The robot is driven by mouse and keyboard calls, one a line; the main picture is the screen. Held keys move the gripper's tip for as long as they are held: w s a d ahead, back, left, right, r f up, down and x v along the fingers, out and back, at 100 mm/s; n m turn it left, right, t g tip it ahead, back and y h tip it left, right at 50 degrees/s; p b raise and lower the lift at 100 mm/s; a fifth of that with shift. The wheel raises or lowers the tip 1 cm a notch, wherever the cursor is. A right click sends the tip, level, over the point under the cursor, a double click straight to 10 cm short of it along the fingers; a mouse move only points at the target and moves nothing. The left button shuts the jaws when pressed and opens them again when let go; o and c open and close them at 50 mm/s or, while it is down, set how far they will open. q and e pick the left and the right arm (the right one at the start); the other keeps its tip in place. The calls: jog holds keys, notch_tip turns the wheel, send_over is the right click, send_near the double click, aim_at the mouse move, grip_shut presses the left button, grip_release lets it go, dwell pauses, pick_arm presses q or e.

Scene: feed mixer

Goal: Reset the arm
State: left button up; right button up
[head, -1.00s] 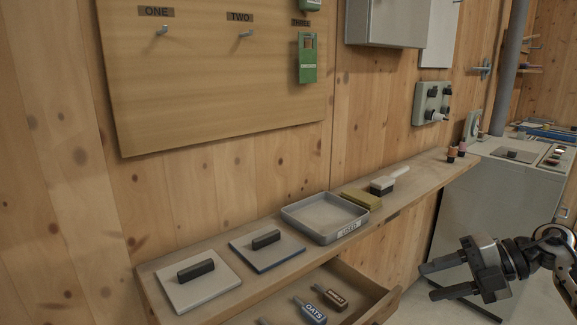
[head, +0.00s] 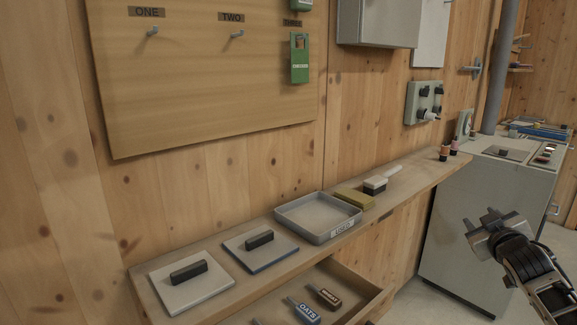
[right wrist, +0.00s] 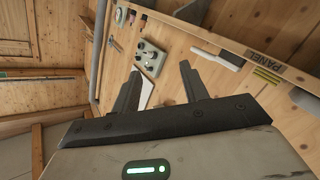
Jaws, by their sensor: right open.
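My right gripper (head: 481,222) is at the right of the head view, in front of the pale machine cabinet and away from the shelf. In the right wrist view its two dark fingers (right wrist: 160,88) stand apart with nothing between them. My left gripper is in neither view.
A wooden shelf (head: 400,192) along the wall carries two plates with black handles, a grey tray (head: 318,217), a yellow sponge (head: 354,197) and a brush (head: 382,180). Below it an open drawer (head: 345,309) holds labelled tags. A pale cabinet (head: 470,215) stands at the right.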

jog(key=s+a+f+n+g+y, duration=0.1)
jog(key=s+a+f+y, duration=0.1)
jog(key=s+a+f, duration=0.55)
jog(key=s+a+f+g+y, duration=0.1)
jog(key=s+a+f+y, duration=0.25)
jog(key=a+f, duration=0.7)
jog(key=s+a+f+m+g+y, duration=0.1)
jog(key=s+a+f, duration=0.2)
jog(key=s+a, duration=0.4)
jog(key=s+a+f+m+g+y, duration=0.1)
jog(key=s+a, duration=0.6)
jog(key=s, duration=0.8)
notch_tip(320, 180, down, 3)
jog(key=shift+s+a+r+g, duration=0.15)
jog(key=shift+s+a+g, duration=0.2)
jog(key=shift+g, duration=0.35)
